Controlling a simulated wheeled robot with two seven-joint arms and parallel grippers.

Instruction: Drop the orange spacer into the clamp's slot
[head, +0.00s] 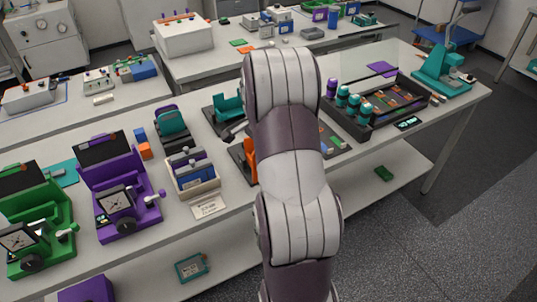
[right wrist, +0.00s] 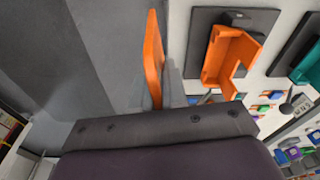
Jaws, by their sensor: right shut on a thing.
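The orange spacer (right wrist: 153,50) is a thin plate held between the fingers of my right gripper (right wrist: 157,92) in the right wrist view. It stands edge-on, pointing away from the gripper. An orange clamp (right wrist: 229,55) on a dark base sits to the right of the spacer, apart from it in the picture. In the head view an orange part of the clamp (head: 249,160) shows at the left edge of my right arm. That arm hides the rest of the clamp, the spacer and my right gripper there. My left gripper is in neither view.
A teal clamp (head: 229,106) stands behind the orange one. To the left are a rack of plates (head: 193,180), a purple device (head: 130,212) and a green device (head: 37,225). A dark tray (head: 373,127) with teal jars lies to the right. The bench front edge is near.

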